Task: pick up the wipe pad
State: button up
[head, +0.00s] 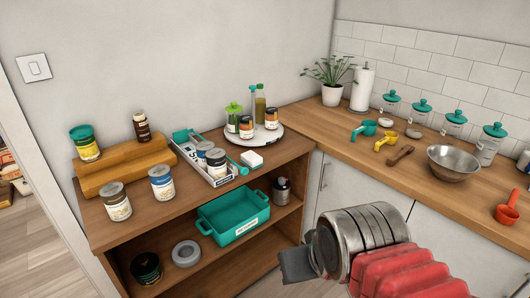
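The wipe pad looks to be the small white block (252,158) with a teal underside. It lies flat on top of the wooden shelf unit, near its right end, in front of the round white tray. My gripper (295,265) is in the lower middle of the head view, in front of the shelf unit and well apart from the pad. One dark grey finger part shows. The metal wrist hides the rest, so I cannot see its opening.
A round tray (267,142) with bottles and jars stands behind the pad. A white caddy (218,180) with jars and a teal-handled tool is to its left. A teal bin (234,218) sits on the shelf below. The counter (345,143) adjoins at right.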

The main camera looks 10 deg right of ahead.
aim_at(251, 160)
jog(key=z, duration=0.05)
jog(key=i, duration=0.8)
jog(key=u, duration=0.7)
jog(key=i, duration=0.55)
jog(key=u, duration=0.45)
